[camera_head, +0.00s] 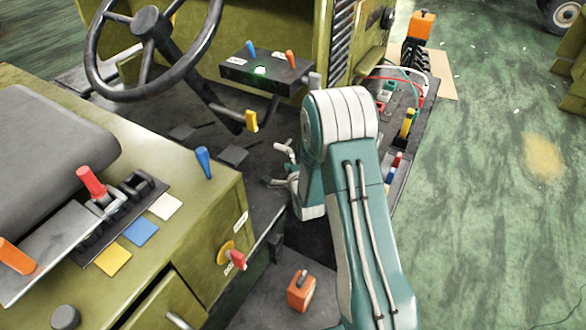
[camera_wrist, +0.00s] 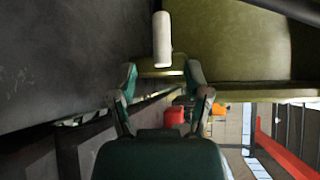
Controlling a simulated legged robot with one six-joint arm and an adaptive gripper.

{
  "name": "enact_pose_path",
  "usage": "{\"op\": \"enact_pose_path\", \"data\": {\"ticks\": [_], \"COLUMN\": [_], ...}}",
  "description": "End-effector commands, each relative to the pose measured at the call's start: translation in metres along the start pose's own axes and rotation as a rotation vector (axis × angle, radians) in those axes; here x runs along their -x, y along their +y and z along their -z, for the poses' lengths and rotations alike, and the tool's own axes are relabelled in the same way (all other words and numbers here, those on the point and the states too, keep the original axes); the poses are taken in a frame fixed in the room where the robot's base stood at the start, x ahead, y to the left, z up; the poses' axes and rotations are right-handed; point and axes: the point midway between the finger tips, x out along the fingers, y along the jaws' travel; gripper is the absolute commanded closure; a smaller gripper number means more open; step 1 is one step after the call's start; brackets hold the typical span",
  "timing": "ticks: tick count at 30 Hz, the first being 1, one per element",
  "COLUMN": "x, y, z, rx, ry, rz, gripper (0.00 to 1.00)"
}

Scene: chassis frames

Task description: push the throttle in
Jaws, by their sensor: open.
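My gripper (camera_head: 277,167) is open and empty above the cab floor, right of the green seat box. In the wrist view its two fingers (camera_wrist: 161,80) stand apart, and a pale cylindrical knob or handle (camera_wrist: 162,38) shows just beyond the gap between them. I cannot tell whether this is the throttle, or whether the gripper touches it. In the head view, a dark control box (camera_head: 235,72) carries a blue lever (camera_head: 251,48) and an orange lever (camera_head: 291,60). A grey knob (camera_head: 315,80) shows at its right end. No readable label marks the throttle.
The steering wheel (camera_head: 150,28) is at upper left. A yellow-tipped lever (camera_head: 251,121), a blue knob (camera_head: 204,162) and a red-handled switch (camera_head: 236,259) are around the gripper. An orange block (camera_head: 301,291) stands below. Open green floor (camera_head: 480,220) lies right.

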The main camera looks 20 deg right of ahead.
Motion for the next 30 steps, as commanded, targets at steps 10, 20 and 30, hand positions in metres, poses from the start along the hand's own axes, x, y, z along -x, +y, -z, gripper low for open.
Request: {"op": "enact_pose_path", "data": {"ticks": [10,20,30], "x": [0.046,0.049,0.048], "y": [0.001,0.001,-0.013], "z": [0.001,0.001,-0.001], "rx": [0.0,-0.001,0.052], "ry": [0.002,0.001,0.004], "rz": [-0.001,-0.001,-0.024], "gripper": [0.38,0.38,0.38]}}
